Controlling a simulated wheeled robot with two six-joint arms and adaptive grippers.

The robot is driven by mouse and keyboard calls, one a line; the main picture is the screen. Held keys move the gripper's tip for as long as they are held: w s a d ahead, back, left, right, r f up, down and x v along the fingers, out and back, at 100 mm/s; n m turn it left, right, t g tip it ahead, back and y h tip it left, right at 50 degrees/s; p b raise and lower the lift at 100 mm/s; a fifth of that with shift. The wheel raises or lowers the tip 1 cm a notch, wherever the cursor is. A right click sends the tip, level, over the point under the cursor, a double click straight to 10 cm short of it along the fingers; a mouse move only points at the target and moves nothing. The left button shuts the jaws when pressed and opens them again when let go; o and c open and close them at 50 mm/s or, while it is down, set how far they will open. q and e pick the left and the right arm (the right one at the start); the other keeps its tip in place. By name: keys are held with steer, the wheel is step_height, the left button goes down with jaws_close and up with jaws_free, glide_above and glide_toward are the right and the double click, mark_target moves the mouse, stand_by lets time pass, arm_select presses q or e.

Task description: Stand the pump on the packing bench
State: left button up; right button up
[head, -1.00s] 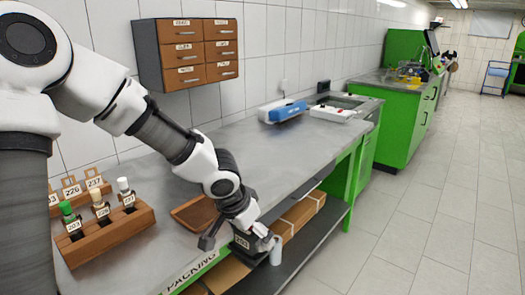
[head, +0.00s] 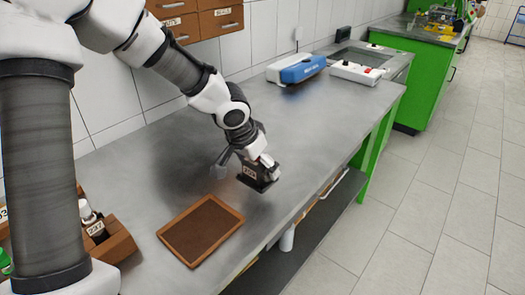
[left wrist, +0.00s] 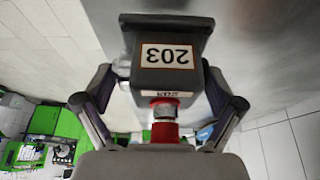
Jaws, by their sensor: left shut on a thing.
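The pump (head: 257,178) is a dark grey block with a white label, seen over the steel top of the packing bench (head: 310,115). In the left wrist view the pump (left wrist: 172,75) shows the label 203 and a red and silver neck toward my gripper. My left gripper (head: 262,160) is shut on the pump from above; its two fingers (left wrist: 168,108) lie on either side of it. The pump's underside is hidden, and I cannot tell whether it touches the bench top. My right gripper is not in view.
A shallow brown tray (head: 202,230) lies on the bench left of the pump. A wooden rack (head: 105,240) with bottles stands at the left. Bench top between is clear.

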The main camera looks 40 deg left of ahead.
arm_select(q)
steer(key=w+a+p, duration=0.1)
steer(key=w, duration=0.3)
steer(key=w+a+p, duration=0.2)
steer(key=w, duration=0.2)
steer(key=w+a+f+p, duration=0.1)
steer(key=w+p, duration=0.1)
steer(key=w, duration=0.2)
steer(key=shift+a, duration=0.15)
steer(key=shift+w, duration=0.15)
step_height(320, 180, down, 3)
steer(key=shift+f+p, duration=0.1)
steer(key=shift+p, duration=0.4)
steer(key=shift+f, duration=0.2)
steer(key=o, duration=1.5)
steer(key=shift+f, duration=0.1)
steer(key=shift+c, duration=0.2)
